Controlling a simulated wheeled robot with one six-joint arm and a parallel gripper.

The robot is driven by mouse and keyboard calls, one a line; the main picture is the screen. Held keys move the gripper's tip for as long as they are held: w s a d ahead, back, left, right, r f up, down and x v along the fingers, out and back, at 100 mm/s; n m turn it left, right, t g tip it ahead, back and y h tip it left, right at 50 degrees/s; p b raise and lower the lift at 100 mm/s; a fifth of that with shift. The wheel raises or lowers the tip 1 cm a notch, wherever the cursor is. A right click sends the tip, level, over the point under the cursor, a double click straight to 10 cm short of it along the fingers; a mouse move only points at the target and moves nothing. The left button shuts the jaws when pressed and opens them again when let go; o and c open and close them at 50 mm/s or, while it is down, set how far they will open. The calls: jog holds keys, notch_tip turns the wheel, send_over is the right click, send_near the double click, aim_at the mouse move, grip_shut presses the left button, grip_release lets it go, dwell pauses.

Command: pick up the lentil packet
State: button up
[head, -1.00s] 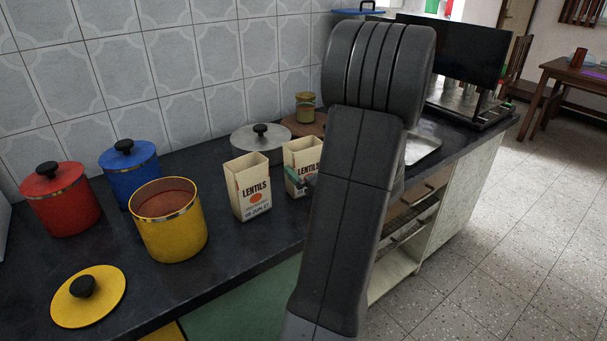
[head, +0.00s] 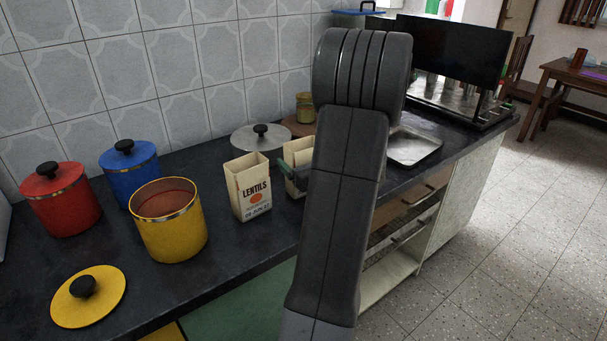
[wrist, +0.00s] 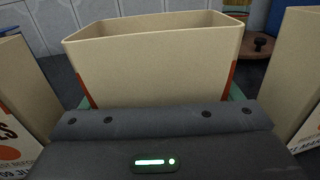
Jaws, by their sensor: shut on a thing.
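A cream lentil packet (head: 293,184) stands on the dark counter, partly hidden by my arm in the head view. In the wrist view this open-topped packet (wrist: 155,75) is centred, between green fingers at its two sides. My gripper (wrist: 161,98) is shut on it. A second packet (head: 250,190), lettered LENTILS with a date, stands just left of it; it also shows at the left edge of the wrist view (wrist: 22,95). A third similar packet (wrist: 296,75) is at the right edge of the wrist view and is hidden in the head view.
A yellow canister (head: 172,230), its lid (head: 88,300), and red (head: 62,205) and blue (head: 130,175) canisters stand to the left. A pot lid (head: 258,138) and a jar (head: 305,108) are behind. A metal tray (head: 415,147) lies right of my arm.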

notch_tip(320, 180, up, 10)
jog(key=p, duration=0.2)
dwell(0.4)
